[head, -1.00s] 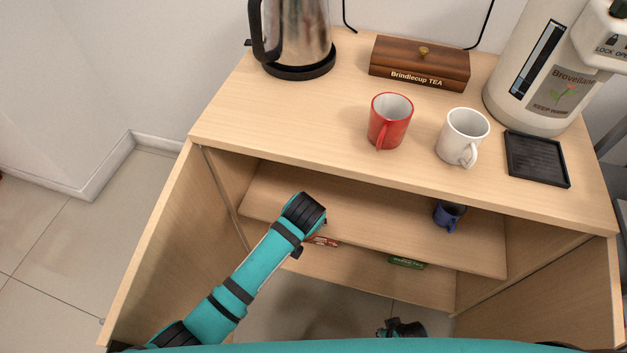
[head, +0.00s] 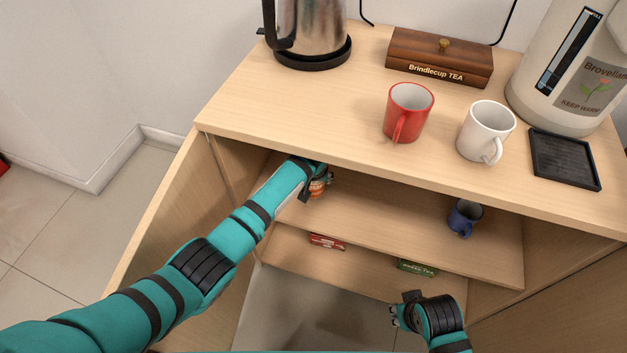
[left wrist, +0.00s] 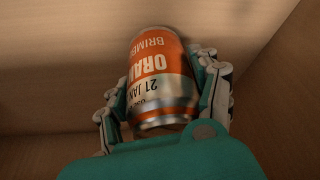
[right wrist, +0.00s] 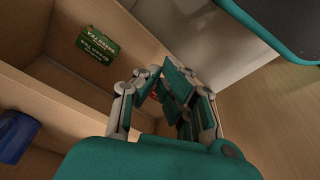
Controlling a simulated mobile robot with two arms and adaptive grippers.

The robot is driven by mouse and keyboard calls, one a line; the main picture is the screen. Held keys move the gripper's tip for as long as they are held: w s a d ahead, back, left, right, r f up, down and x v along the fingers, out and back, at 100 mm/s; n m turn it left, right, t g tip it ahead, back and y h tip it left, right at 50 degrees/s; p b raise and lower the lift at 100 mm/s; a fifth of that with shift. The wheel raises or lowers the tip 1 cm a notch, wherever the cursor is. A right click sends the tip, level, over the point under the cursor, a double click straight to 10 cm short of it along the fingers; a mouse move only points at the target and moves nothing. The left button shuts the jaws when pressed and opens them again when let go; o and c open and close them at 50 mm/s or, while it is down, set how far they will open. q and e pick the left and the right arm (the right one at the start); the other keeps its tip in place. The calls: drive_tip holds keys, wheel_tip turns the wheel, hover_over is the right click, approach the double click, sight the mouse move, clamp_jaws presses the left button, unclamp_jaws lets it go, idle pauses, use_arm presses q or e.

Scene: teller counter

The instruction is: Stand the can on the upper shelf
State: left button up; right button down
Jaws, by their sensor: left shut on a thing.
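An orange and silver can (left wrist: 160,75) fills the space between the fingers of my left gripper (left wrist: 165,95), which is shut on it. In the head view the can (head: 318,187) shows partly behind my left gripper (head: 322,180). It is inside the cabinet, over the left part of the upper shelf (head: 390,222), under the counter top. I cannot tell whether its base touches the shelf. My right gripper (head: 395,314) is low, in front of the cabinet. Its fingers (right wrist: 165,85) are apart and empty in the right wrist view.
A blue mug (head: 464,218) stands at the right of the upper shelf. A red box (head: 326,241) and a green tea box (head: 417,267) are on the lower shelf. The counter top (head: 300,105) holds a red mug (head: 408,112) and a white mug (head: 485,130). The upper shelf's middle is clear.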

sight(313, 187)
use_arm(q)
drive_tip(key=o, duration=1.6)
drive_tip(key=shift+r, duration=0.1)
use_arm(e)
drive_tip(key=shift+r, duration=0.15)
use_arm(q)
drive_tip(key=shift+s+r, duration=0.1)
drive_tip(key=shift+r, duration=0.05)
drive_tip(key=s+p, duration=0.2)
drive_tip(key=s, duration=0.1)
drive_tip(key=shift+r, duration=0.4)
drive_tip(key=s+p, duration=0.2)
drive_tip(key=s, duration=0.6)
drive_tip(key=shift+s, duration=0.65)
use_arm(e)
drive_tip(key=s+f, duration=0.2)
drive_tip(key=f, duration=0.4)
drive_tip(key=s+f, duration=0.2)
drive_tip(key=f, duration=0.4)
drive_tip(key=shift+s+d+f+g, duration=0.25)
drive_tip(key=shift+s+f+g, duration=0.05)
drive_tip(key=shift+f+g, duration=0.1)
use_arm(q)
drive_tip(key=shift+a+f, duration=0.1)
drive_tip(key=shift+f, duration=0.05)
